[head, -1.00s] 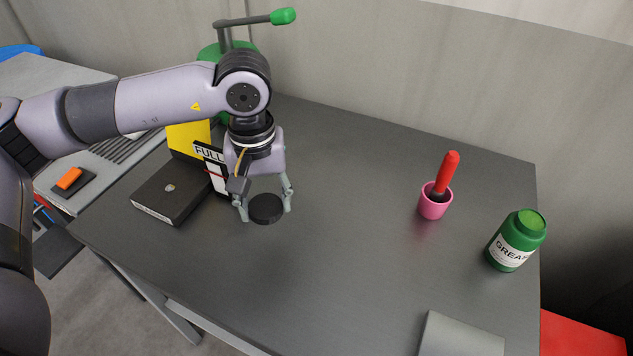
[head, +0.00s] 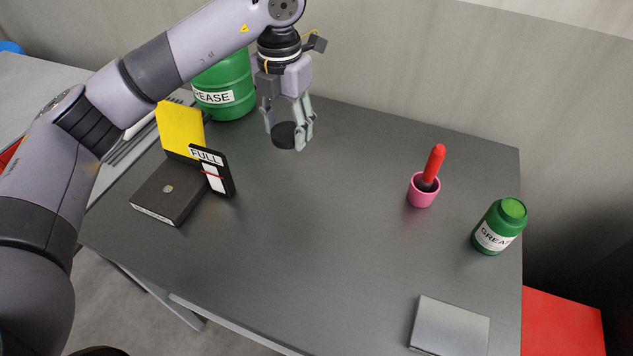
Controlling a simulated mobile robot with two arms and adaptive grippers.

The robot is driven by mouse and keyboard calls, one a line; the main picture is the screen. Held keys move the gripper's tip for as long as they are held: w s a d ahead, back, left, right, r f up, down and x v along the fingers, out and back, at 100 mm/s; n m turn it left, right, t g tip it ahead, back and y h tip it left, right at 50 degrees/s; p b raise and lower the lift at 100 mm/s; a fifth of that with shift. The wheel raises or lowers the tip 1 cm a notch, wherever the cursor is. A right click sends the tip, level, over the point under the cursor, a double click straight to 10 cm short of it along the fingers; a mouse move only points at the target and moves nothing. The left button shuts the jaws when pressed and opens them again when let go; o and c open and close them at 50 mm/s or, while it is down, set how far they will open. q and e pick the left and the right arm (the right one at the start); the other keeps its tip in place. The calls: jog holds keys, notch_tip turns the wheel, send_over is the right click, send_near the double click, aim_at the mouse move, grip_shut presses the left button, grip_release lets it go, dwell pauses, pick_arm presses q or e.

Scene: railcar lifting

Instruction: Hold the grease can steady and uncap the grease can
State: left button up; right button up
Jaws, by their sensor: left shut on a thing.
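The small green grease can (head: 498,226) stands upright near the right edge of the table, with a white label and a bright green top showing no black cap. My left gripper (head: 290,132) is shut on a black round cap (head: 284,135) at the back of the table, far to the left of the small can. The cap seems to hang just above the tabletop; the exact gap is hard to tell. My right gripper is not in view, and nothing is seen holding the small can.
A large green grease drum (head: 226,90) stands behind my left arm. A pink cup (head: 423,190) with a red-handled tool (head: 434,164) is left of the small can. A black box (head: 168,192), a "FULL" sign (head: 213,172) and a grey plate (head: 450,326) sit around the clear middle table (head: 320,230).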

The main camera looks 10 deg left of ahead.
aim_at(299, 193)
pick_arm(q)
jog(key=n, duration=0.2)
jog(key=r+n, duration=0.1)
jog(key=n, duration=0.1)
jog(key=w+n+p, duration=0.1)
jog(key=n, duration=0.1)
jog(key=shift+w+d+r+n, duration=0.1)
jog(key=shift+d+r+n, duration=0.1)
jog(key=shift+d+n, duration=0.2)
jog(key=n, duration=0.3)
jog(key=shift+w+d+r, duration=0.15)
jog(key=shift+w, duration=0.1)
jog(key=shift+f+n, duration=0.25)
jog(key=shift+n, duration=0.05)
notch_tip(299, 193, down, 19)
jog(key=p, duration=0.4)
jog(key=shift+f, duration=0.25)
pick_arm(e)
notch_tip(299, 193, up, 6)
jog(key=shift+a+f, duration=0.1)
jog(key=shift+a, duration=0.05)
pick_arm(q)
jog(key=shift+f, duration=0.1)
jog(key=shift+f, duration=0.15)
jog(key=o, duration=1.3)
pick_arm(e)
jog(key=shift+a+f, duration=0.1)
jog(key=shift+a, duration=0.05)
